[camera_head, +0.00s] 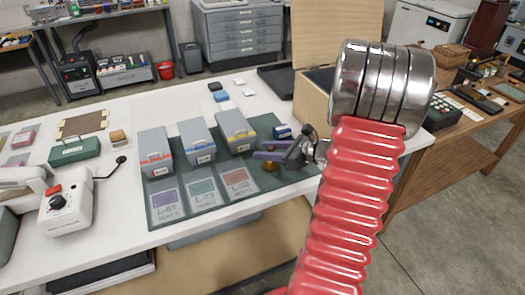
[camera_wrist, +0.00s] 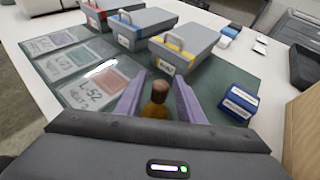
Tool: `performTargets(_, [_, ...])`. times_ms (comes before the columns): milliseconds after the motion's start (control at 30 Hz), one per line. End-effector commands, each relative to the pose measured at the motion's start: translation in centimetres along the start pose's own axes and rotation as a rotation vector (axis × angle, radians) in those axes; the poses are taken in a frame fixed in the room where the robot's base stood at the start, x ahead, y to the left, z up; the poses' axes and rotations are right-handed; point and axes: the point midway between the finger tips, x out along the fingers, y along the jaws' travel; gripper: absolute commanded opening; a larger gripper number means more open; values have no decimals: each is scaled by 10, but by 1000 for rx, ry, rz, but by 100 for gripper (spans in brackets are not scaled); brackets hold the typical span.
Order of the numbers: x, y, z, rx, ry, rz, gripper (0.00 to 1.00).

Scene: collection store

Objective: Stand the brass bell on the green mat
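The brass bell (camera_wrist: 154,110), with a brown wooden handle, is between the purple fingers of my gripper (camera_wrist: 160,90) in the wrist view. It looks upright, handle up, over the right part of the green mat (camera_wrist: 221,66). In the head view a bit of the brass bell (camera_head: 270,167) shows just below the fingers of my gripper (camera_head: 268,150); the rest is hidden. The fingers are apart, one on each side of the bell, and seem not to press on it. Whether its base touches the mat I cannot tell.
Three grey boxes with red, blue and yellow stripes (camera_head: 236,131) stand on the mat behind three label cards (camera_head: 202,190). A small blue box (camera_wrist: 239,102) is right of the bell. A wooden crate (camera_head: 312,100) stands at the table's right. The mat's front right is clear.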

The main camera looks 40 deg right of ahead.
Motion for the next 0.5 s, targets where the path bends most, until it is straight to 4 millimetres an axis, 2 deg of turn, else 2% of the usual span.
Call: performTargets(500, [-81, -1, 0, 1, 0, -3, 35])
